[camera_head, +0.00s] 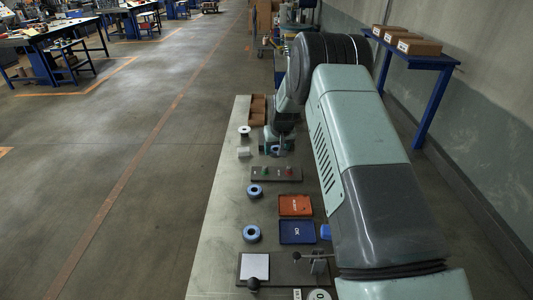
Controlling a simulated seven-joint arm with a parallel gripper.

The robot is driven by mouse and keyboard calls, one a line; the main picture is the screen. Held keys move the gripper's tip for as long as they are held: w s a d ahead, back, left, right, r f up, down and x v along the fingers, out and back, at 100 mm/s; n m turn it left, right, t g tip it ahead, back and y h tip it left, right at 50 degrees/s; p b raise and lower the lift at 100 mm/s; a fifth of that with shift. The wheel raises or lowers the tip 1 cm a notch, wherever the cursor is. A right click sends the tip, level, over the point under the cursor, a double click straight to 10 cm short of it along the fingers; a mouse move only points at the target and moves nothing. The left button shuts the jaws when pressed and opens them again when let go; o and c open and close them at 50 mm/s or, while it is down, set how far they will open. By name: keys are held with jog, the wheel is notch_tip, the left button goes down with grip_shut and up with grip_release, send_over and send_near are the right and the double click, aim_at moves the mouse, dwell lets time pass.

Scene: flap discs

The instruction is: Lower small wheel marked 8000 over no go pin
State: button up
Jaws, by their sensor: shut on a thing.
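My gripper (277,147) is at the far part of the bench, just beyond the pin block, and points down. It is shut on a small blue wheel (276,151), mostly hidden by the fingers; no marking can be read. The dark pin block (276,176) stands nearer, with a green pin (264,170) at left and a red pin (289,171) at right. Which is the no go pin cannot be read. The held wheel is apart from both pins. Two blue wheels lie on the bench, one left of the block's near side (255,191), one nearer (251,234).
An orange tray (295,206) and a blue tray marked OK (297,232) lie nearer. A dark-rimmed white spool (244,131), a white block (244,152) and brown bins (258,108) are at the far left. A plate with a white sheet (255,266) and fixture is nearest. My arm covers the right side.

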send_over(290, 169)
jog(key=shift+a+f, duration=0.1)
jog(key=shift+f, duration=2.25)
jog(key=shift+f, duration=0.9)
jog(key=o, duration=1.5)
jog(key=shift+r, duration=3.8)
